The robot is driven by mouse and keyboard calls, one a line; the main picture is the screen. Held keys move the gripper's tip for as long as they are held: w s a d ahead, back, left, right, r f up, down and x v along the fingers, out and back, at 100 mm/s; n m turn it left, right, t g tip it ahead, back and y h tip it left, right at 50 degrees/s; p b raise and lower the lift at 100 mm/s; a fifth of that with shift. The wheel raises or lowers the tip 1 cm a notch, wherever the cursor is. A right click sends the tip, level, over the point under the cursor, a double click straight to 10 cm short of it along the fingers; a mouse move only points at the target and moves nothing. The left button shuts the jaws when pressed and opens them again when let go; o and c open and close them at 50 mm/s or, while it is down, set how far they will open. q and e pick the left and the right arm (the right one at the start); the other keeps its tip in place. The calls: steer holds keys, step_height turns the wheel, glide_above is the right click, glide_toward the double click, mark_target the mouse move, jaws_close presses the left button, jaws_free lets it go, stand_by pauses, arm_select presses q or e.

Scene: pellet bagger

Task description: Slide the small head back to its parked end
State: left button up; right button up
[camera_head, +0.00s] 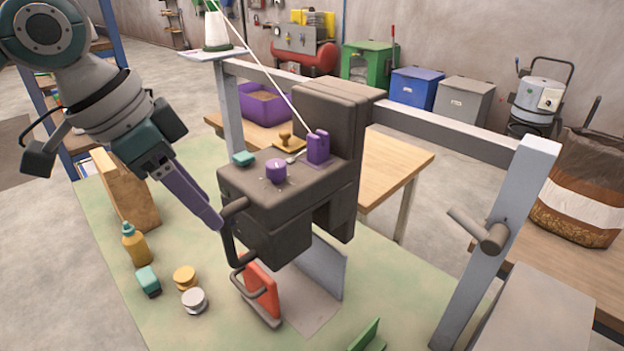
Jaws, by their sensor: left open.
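The small head (275,205) is a dark grey-brown block with an upright rear part, a purple dial (276,170) and a purple tab on top. It sits near the left-middle of a grey rail (430,130) that runs behind it. A dark handle (230,250) juts from the head's left front side. My left gripper (216,221), with purple fingers, comes down from the upper left. Its tips are at the top of the handle; whether they touch or straddle it I cannot tell. It is open. My right gripper is out of view.
A grey post (490,240) with a round stub stands at the rail's right end. A red piece (262,290) stands under the head. A white thread runs up from it.

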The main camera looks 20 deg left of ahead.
mark_target(226, 228)
arm_select(q)
steer(key=x, duration=0.6)
steer(key=shift+f, duration=0.1)
steer(key=shift+c, duration=0.4)
steer(key=shift+d, duration=0.1)
jaws_close()
stand_by(0.7)
